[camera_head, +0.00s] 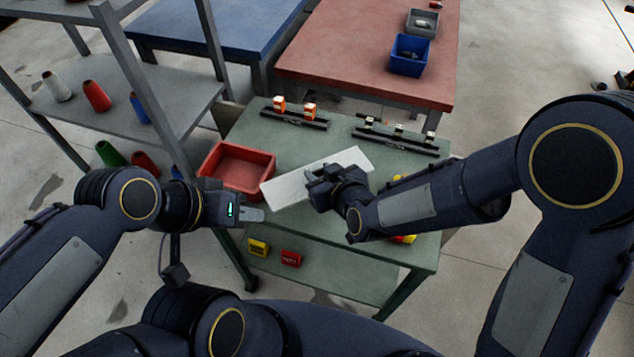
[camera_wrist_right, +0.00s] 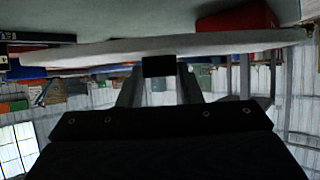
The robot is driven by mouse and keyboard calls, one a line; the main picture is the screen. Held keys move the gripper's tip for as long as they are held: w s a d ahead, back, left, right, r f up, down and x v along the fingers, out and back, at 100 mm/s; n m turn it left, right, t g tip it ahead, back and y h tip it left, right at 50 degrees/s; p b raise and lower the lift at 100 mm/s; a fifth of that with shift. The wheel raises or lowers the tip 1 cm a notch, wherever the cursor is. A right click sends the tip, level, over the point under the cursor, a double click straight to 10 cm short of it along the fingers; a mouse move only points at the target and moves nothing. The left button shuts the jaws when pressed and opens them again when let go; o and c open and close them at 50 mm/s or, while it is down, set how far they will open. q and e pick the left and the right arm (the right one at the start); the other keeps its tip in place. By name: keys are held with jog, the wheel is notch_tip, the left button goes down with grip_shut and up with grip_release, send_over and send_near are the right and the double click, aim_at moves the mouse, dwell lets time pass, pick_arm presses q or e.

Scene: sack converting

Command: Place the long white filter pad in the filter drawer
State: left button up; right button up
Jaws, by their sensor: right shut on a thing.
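The long white filter pad (camera_head: 290,187) is held at a slant above the green table, its left end close to the red tray. My right gripper (camera_head: 322,184) is shut on it near its middle. In the right wrist view the pad (camera_wrist_right: 100,52) spans the picture beyond the fingers (camera_wrist_right: 158,68). An open red tray (camera_head: 238,185) sits on the table to the left of the pad; I cannot tell whether it is the filter drawer. My left gripper (camera_head: 254,214) is in front of the tray, holding nothing that I can see; its finger gap is unclear.
The green table (camera_head: 257,135) carries two black racks (camera_head: 293,119) (camera_head: 397,141) with small parts at its back. Yellow and red items (camera_head: 258,248) (camera_head: 291,258) lie on its lower shelf. A grey shelf with cones (camera_head: 96,96) stands left.

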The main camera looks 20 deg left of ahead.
jog(key=shift+f, duration=2.75)
jog(key=shift+f+b, duration=0.15)
jog(key=shift+b, duration=0.15)
jog(key=o, duration=1)
jog(key=shift+c, duration=0.2)
jog(key=shift+r+p, duration=0.3)
jog(key=v, duration=1.1)
jog(key=shift+s+d+r+b, duration=0.15)
jog(key=shift+s+d+b, duration=0.1)
jog(key=shift+s+b, duration=0.05)
